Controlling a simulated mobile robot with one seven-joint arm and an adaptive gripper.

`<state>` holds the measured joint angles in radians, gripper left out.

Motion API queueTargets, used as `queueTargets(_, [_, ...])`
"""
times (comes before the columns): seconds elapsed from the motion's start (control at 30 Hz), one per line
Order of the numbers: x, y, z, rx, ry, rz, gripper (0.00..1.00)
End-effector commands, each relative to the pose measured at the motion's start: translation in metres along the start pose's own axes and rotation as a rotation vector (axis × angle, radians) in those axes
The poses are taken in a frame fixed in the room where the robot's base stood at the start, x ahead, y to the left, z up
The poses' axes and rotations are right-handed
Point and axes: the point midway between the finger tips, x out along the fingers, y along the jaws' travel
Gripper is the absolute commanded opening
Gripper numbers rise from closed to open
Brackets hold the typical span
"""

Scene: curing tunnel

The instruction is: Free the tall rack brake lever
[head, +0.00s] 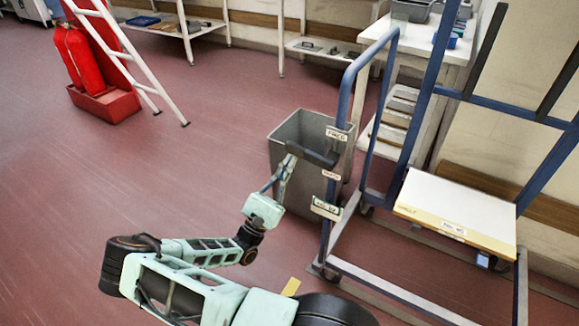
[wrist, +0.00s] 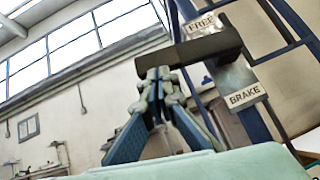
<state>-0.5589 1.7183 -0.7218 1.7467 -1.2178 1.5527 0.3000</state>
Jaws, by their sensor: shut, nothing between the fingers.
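The tall rack (head: 350,90) is a blue tube frame at the right of the head view. Its brake lever (head: 312,154) is a dark bar sticking out left from the post; it also shows in the wrist view (wrist: 205,48). In the wrist view the FREE plate (wrist: 198,28) is above the lever and the BRAKE plate (wrist: 244,96) below it. The lever lies between them, roughly level. My gripper (head: 290,162) is shut and empty. Its fingertips (wrist: 158,74) are just under the lever's outer end; I cannot tell whether they touch.
A grey bin (head: 285,145) stands close behind my gripper. A cream board (head: 455,205) lies on the rack's lower frame. A white bench (head: 455,45) is behind the rack. Red extinguishers (head: 75,55) and a white ladder (head: 130,60) stand at the back left. The floor at left is clear.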

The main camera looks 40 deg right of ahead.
Motion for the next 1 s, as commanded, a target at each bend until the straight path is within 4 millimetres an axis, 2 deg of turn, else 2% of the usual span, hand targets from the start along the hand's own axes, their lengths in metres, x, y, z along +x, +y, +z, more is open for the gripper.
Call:
queueTargets(0.5, [0.027,0.011,0.027,0.251,0.000,-0.251,0.00])
queueTargets(1.0, [0.033,0.010,0.033,0.325,0.000,-0.326,0.00])
